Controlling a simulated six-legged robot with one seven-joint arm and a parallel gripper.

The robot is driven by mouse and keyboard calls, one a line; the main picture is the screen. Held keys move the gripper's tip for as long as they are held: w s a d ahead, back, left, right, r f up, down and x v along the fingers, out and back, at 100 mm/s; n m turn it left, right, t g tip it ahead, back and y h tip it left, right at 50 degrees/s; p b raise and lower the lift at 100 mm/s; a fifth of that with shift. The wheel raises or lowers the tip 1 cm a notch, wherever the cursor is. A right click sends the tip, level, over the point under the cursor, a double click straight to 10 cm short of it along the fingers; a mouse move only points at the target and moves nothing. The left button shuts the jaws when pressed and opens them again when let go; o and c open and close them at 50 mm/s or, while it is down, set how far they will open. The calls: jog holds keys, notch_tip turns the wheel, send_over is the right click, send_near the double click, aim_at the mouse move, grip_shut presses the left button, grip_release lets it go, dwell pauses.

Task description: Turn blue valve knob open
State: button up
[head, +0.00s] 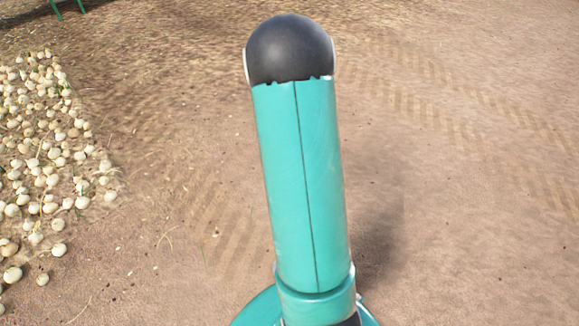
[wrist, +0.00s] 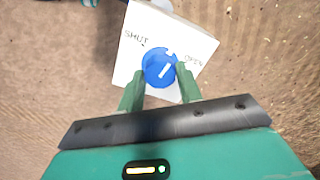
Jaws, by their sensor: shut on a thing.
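The blue valve knob (wrist: 158,70) sits on a white panel (wrist: 138,48) in the wrist view. The panel reads "SHUT" at its upper left and "OPEN" at its right. The knob and the gripper do not show in the head view, where my teal arm fills the middle.
Many pale onions (head: 45,150) lie on the ground at the left of the head view. A green metal leg (head: 68,8) shows at the top left. The brown dirt ground (head: 470,180) at the right is clear, with tyre tracks.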

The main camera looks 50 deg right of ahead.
jog(key=m, duration=0.5)
jog(key=shift+w+m, duration=0.1)
jog(key=shift+m, duration=2.4)
jog(key=o, duration=1)
notch_tip(320, 180, up, 14)
